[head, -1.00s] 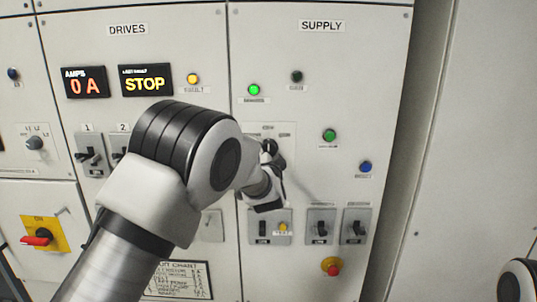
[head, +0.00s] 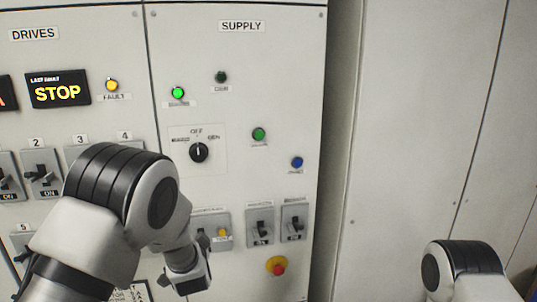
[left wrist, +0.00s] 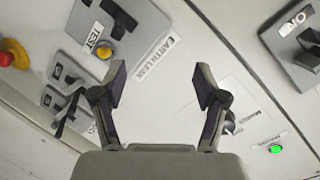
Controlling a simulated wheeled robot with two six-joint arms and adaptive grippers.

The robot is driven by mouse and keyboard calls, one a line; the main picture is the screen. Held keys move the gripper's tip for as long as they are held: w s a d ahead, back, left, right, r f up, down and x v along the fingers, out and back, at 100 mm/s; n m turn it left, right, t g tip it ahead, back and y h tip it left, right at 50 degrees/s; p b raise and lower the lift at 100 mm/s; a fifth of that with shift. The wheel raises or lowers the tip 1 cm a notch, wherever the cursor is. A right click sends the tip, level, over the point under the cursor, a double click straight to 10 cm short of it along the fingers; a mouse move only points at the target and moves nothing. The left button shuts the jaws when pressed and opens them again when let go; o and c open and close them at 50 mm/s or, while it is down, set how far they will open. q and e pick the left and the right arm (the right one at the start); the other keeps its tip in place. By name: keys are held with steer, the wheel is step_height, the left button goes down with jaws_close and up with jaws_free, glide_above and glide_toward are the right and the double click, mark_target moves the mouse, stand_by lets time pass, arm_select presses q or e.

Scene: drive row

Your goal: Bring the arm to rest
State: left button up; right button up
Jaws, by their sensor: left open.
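My left arm comes in from the left in the head view. Its gripper (head: 190,268) is low in front of the SUPPLY panel (head: 300,60), below the black rotary selector (head: 198,152) and apart from it. In the left wrist view the gripper (left wrist: 160,80) is open, with nothing between its fingers. The selector's pointer mark is roughly upright, towards the OFF label. Part of my right arm (head: 465,272) shows at the lower right; its gripper is out of view.
The EARTH LEAK switch (left wrist: 113,22) with its yellow test button (left wrist: 103,50) is near the left gripper. A red emergency button (head: 278,268) on yellow and two switches (head: 260,228) are to the right. A green lamp (head: 178,93) is lit. Plain cabinet doors (head: 410,120) stand at right.

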arm_select(q)
steer(key=s+a+f+g+b, duration=0.1)
steer(key=s+f+g, duration=0.15)
steer(key=f, duration=0.55)
steer(key=s+a+f+g+b, duration=0.15)
steer(key=s+f, duration=0.25)
steer(key=f, duration=0.4)
steer(key=s+a+f+g+h+b, duration=0.2)
steer(key=s+f+g, duration=0.2)
steer(key=s+f, duration=1.25)
steer(key=s+d+f+n+g+h, duration=0.1)
steer(key=s+d+f+n+g, duration=0.1)
steer(key=s, duration=0.9)
steer(key=s+d+f+n+g+h+b, duration=0.1)
steer(key=s+n+g, duration=0.3)
steer(key=s, duration=0.7)
steer(key=shift+d+f+n+h, duration=0.4)
steer(key=shift+f+n, duration=0.2)
steer(key=shift+f, duration=0.2)
arm_select(e)
step_height(320, 180, down, 7)
arm_select(q)
steer(key=shift+a, duration=0.1)
arm_select(e)
steer(key=shift+w+r, duration=0.1)
steer(key=shift+w, duration=0.05)
